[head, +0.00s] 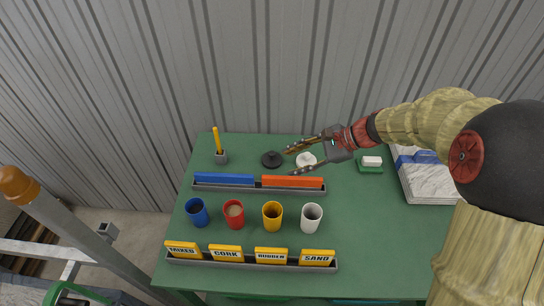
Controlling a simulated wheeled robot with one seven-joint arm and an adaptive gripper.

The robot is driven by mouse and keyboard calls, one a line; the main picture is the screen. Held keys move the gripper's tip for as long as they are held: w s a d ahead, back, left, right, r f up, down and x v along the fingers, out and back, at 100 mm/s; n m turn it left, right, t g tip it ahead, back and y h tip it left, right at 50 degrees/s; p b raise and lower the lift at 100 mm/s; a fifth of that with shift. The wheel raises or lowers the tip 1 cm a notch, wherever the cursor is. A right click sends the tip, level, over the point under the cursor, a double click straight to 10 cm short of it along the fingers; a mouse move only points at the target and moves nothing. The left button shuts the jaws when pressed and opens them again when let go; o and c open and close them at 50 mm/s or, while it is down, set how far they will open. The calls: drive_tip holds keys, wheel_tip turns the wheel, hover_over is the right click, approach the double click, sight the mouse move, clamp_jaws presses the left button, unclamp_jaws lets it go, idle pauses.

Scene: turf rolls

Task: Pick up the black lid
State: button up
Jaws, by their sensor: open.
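The black lid (271,159) lies on the green table, behind the rack with the orange and blue strips. It is round with a small raised knob. My gripper (288,161) is open, with its two fingers pointing left toward the lid. One fingertip is just right of the lid and the other is nearer the orange strip. I cannot tell from this view how high the fingers are above the table. A white lid (306,159) lies beneath or between the fingers and is partly covered by them.
A rack holds a blue strip (224,179) and an orange strip (292,182). In front stand blue (197,212), red (234,213), yellow (272,215) and white (311,218) cups. A pencil holder (221,157) stands left of the lid. A soap-like block (371,161) and papers (430,180) lie right.

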sight(275, 159)
drive_tip(key=w+f+m+t+y, duration=0.1)
drive_tip(key=w+f+m, duration=0.1)
drive_tip(key=w+f, duration=0.1)
drive_tip(key=w+f+m+y, duration=0.1)
drive_tip(key=w+f+m, duration=0.2)
drive_tip(key=w, duration=0.1)
drive_tip(key=w+d+f+m+t, duration=0.1)
drive_tip(key=w+f+m, duration=0.1)
drive_tip(key=w+f, duration=0.1)
drive_tip(key=shift+w+t+y+p, duration=0.3)
drive_tip(key=shift+w+y+p, duration=0.1)
drive_tip(key=shift+w, duration=0.05)
drive_tip(key=shift+w+f+m, duration=0.25)
drive_tip(key=shift+f+m, duration=0.1)
drive_tip(key=shift+m, duration=0.05)
drive_tip(key=b+x, duration=0.2)
drive_tip(key=x, duration=0.5)
drive_tip(key=shift+a+f+b, duration=0.15)
drive_tip(key=shift+a+b, duration=0.15)
drive_tip(key=shift+b, duration=0.1)
drive_tip(key=c, duration=0.3)
clamp_jaws()
